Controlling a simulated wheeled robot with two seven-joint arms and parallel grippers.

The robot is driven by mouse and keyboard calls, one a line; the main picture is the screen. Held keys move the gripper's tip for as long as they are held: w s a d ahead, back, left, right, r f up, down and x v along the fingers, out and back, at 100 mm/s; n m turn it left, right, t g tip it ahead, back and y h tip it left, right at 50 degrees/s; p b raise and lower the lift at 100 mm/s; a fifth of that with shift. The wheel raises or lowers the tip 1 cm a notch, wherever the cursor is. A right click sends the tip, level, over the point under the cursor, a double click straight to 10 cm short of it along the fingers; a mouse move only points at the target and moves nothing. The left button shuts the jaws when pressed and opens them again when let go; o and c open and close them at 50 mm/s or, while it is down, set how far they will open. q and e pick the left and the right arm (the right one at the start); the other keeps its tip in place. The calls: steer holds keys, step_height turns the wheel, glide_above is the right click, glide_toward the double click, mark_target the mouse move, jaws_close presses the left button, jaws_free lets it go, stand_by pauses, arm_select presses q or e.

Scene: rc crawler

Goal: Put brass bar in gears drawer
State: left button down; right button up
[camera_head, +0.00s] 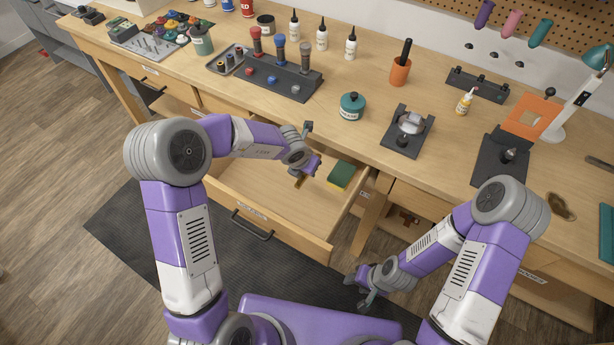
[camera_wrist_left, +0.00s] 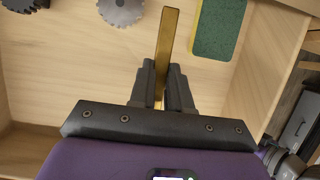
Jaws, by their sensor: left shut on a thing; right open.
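The brass bar (camera_wrist_left: 168,45) is a flat golden strip. My left gripper (camera_wrist_left: 166,75) is shut on it, and it sticks out past the fingertips in the left wrist view. In the head view my left gripper (camera_head: 303,173) is over an open wooden drawer (camera_head: 252,219), with a small piece of the bar (camera_head: 299,182) showing. I cannot tell whether the bar touches the drawer floor. The drawer's label is too small to read. My right gripper (camera_head: 363,287) is open and empty, low in front of the bench, right of the drawer.
A green and yellow sponge (camera_head: 341,176) lies in the drawer's right back part. Toothed metal discs (camera_wrist_left: 121,10) lie in the drawer in the left wrist view. The workbench (camera_head: 330,120) above holds bottles, a teal jar (camera_head: 351,106) and an orange cup (camera_head: 400,70).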

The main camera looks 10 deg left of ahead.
mark_target(307, 186)
arm_select(q)
step_height(307, 186, down, 3)
steer(key=shift+f+b, duration=0.15)
steer(key=shift+b, duration=0.55)
steer(key=shift+f, duration=0.1)
steer(key=shift+f, duration=0.6)
steer(key=c, duration=1.1)
jaws_free()
steer(key=shift+r, duration=0.3)
steer(key=p+v, duration=0.5)
steer(key=v, duration=0.7)
steer(key=shift+r+p, duration=0.3)
